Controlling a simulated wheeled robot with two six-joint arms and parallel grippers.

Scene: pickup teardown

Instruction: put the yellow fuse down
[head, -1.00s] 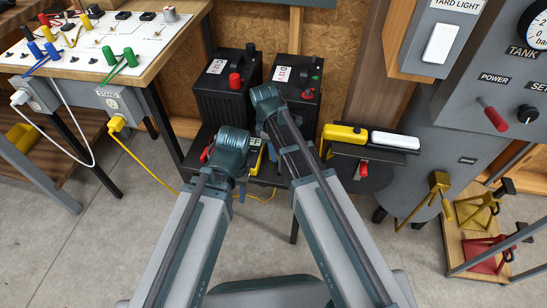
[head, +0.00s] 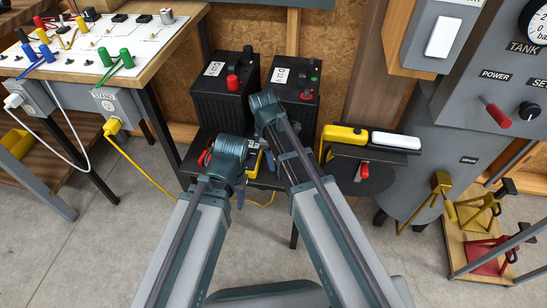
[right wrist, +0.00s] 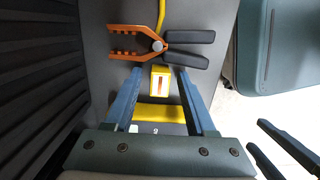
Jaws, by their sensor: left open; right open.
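The yellow fuse (right wrist: 159,80) is a small yellow block with a pale, orange-edged window. In the right wrist view it is on the dark grey surface between the fingers of my right gripper (right wrist: 157,73). These fingers are open, with a gap on each side of the fuse. In the head view the right arm hides the fuse and the right fingertips. My left gripper (right wrist: 256,135) is open and empty, off to the right in the right wrist view. In the head view its fingers (head: 240,192) show partly below its wrist.
An orange clamp with black handles (right wrist: 160,45) lies just beyond the fuse. A yellow meter (right wrist: 160,115) lies on the near side. Two black batteries (head: 226,100) stand behind. A stand with a yellow-and-white device (head: 345,134) is at right.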

